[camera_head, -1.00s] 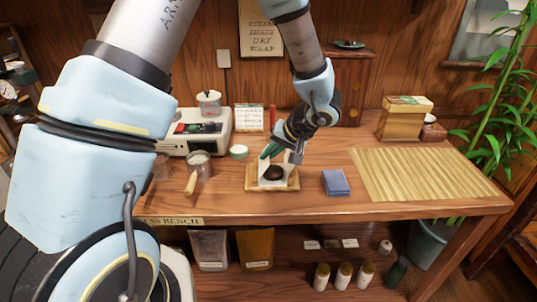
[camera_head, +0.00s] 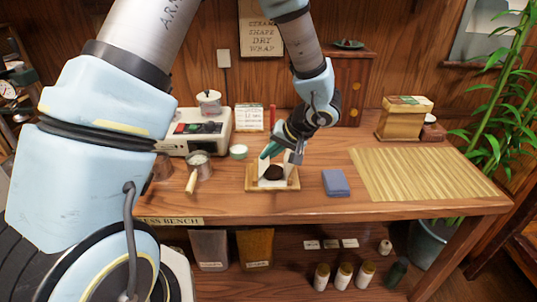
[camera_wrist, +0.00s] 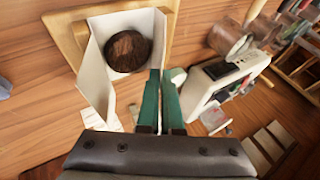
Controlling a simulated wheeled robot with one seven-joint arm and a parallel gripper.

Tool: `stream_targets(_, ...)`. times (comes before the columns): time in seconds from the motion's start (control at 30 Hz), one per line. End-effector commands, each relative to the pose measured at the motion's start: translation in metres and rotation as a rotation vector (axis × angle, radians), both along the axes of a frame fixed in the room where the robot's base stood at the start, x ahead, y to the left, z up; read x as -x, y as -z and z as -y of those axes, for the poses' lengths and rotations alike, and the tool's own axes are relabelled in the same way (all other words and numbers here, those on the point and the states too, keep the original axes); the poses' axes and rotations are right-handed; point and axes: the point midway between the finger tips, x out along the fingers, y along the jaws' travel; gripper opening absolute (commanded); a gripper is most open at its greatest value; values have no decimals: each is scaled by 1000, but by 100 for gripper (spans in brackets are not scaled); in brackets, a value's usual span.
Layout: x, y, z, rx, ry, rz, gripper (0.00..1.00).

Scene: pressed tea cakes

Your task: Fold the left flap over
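A dark round tea cake (camera_head: 274,172) lies on white paper on a small wooden tray (camera_head: 255,186). In the wrist view the cake (camera_wrist: 128,51) sits between raised paper flaps. The left flap (camera_head: 264,167) stands up beside the cake and shows nearly edge-on in the wrist view (camera_wrist: 162,40). Another flap (camera_wrist: 95,75) stands on the cake's other side. My gripper (camera_wrist: 160,78) has its green fingers close together, with the left flap's edge between the tips. In the head view the gripper (camera_head: 272,150) is above the tray's left side, and the wrist partly hides the paper's back.
A folded blue cloth (camera_head: 336,183) lies right of the tray, and a slatted mat (camera_head: 420,175) covers the bench's right side. A small pan (camera_head: 199,166), a green-rimmed cup (camera_head: 238,152) and a pale machine (camera_head: 205,130) stand left. Bare bench lies in front.

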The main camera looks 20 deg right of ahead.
Motion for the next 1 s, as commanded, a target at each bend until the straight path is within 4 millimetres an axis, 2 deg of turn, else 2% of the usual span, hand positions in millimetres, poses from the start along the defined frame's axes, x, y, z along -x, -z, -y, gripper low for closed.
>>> stream_targets(0.37,0,2,1,-9,2,5,0)
stream_targets(0.67,3,13,9,-167,4,56,0)
stream_targets(1.0,4,9,10,-250,0,78,0)
